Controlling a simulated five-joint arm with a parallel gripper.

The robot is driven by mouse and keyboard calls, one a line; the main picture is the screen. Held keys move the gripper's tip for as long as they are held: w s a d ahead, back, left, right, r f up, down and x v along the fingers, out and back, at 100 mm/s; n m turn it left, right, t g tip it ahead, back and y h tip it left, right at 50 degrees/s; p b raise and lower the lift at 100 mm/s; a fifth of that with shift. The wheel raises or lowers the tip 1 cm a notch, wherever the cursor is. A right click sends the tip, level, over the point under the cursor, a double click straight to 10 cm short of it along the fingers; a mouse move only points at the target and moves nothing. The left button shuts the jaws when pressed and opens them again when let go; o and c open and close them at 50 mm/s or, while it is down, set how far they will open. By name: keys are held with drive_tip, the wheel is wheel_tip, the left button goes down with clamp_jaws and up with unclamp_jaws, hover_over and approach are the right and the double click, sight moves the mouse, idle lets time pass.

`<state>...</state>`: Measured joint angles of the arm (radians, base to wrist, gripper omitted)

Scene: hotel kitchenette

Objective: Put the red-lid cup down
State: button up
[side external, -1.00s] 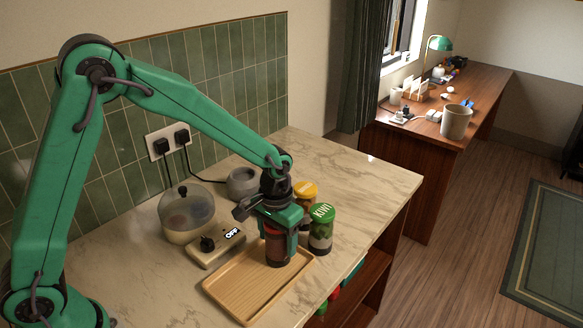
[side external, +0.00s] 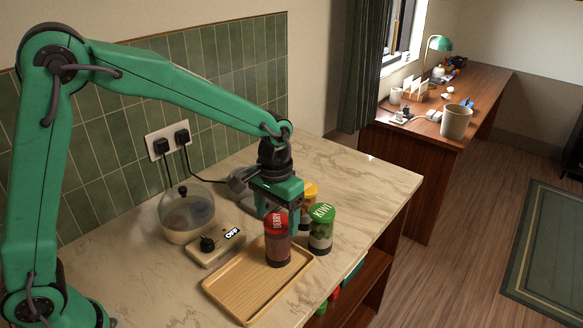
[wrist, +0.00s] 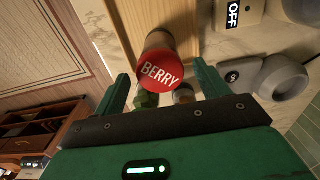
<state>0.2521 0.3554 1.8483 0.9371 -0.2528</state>
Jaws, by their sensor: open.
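The red-lid cup (side external: 278,250), its lid marked BERRY, stands upright on the right end of the wooden tray (side external: 242,290). My gripper (side external: 279,210) is open and empty, its fingers higher than before and just behind the cup's lid. In the wrist view the red-lid cup (wrist: 160,68) shows lid-first beyond my gripper (wrist: 161,82), in the gap between the two spread fingers. I cannot tell whether a finger still touches the lid.
A green-lid KIWI cup (side external: 321,230) stands close to the right of the red-lid cup. A yellow-lid cup (side external: 310,191) is behind it, partly hidden. A device marked OFF (side external: 216,245) and a clear-lidded pot (side external: 187,215) stand left. The tray's left part is bare.

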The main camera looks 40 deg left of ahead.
drive_tip(key=shift+r, duration=2.75)
drive_tip(key=shift+r, duration=0.1)
drive_tip(key=shift+s+a+r, duration=0.2)
drive_tip(key=s+a+r+t, duration=0.2)
drive_tip(key=s+a, duration=0.3)
drive_tip(key=s, duration=0.4)
drive_tip(key=s+a+r+t, duration=0.3)
drive_tip(key=s+a+r, duration=0.1)
drive_tip(key=s, duration=0.6)
drive_tip(key=shift+s+a+r+t, duration=0.3)
drive_tip(key=shift+a+r, duration=0.1)
drive_tip(key=shift+a, duration=0.35)
